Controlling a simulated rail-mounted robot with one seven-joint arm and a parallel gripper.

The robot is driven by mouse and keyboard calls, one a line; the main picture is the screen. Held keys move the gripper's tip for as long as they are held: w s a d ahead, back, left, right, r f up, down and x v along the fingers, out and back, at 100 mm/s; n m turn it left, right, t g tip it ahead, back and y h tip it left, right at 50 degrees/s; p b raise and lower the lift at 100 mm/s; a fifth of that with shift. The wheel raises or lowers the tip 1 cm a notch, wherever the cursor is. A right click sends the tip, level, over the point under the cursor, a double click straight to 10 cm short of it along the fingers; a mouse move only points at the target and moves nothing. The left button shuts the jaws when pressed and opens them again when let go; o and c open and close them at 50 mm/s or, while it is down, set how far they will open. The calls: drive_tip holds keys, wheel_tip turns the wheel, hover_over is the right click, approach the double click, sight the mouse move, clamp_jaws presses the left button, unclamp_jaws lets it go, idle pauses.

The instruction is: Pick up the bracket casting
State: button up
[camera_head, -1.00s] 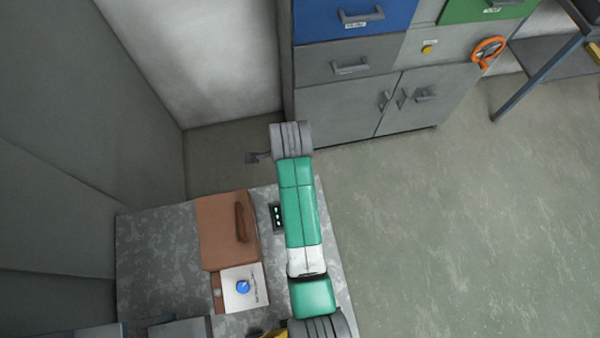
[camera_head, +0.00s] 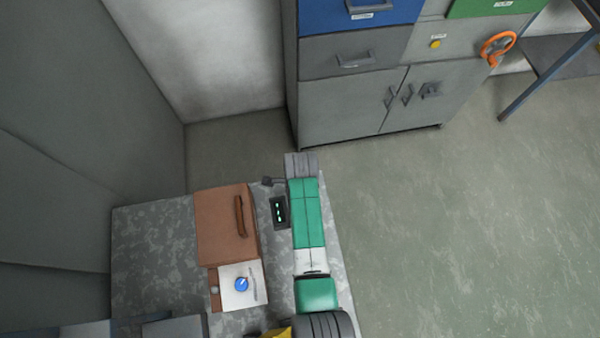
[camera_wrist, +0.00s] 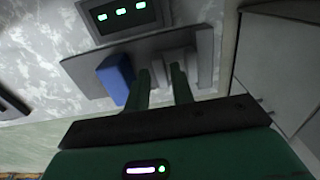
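My gripper (camera_wrist: 163,78) shows in the wrist view as two dark green fingers with a gap between them. A flat grey plate (camera_wrist: 90,65) with a blue block (camera_wrist: 116,78) on it lies just beyond the fingers. Pale grey upright pieces (camera_wrist: 178,62) stand at the fingertips. I cannot tell whether these are the bracket casting or whether the fingers touch them. In the head view my arm hides the gripper, and I cannot make out a bracket casting there.
A dark panel with green lights (camera_head: 279,212) sits on the mottled bench (camera_head: 150,245), beside my arm. Grey cabinets (camera_head: 350,105) stand beyond. The floor at right is clear.

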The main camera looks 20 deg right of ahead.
drive_tip(key=shift+f, duration=0.2)
drive_tip(key=shift+c, duration=0.2)
clamp_jaws()
drive_tip(key=shift+r, duration=0.1)
wheel_tip(320, 180, up, 10)
drive_tip(key=p, duration=0.2)
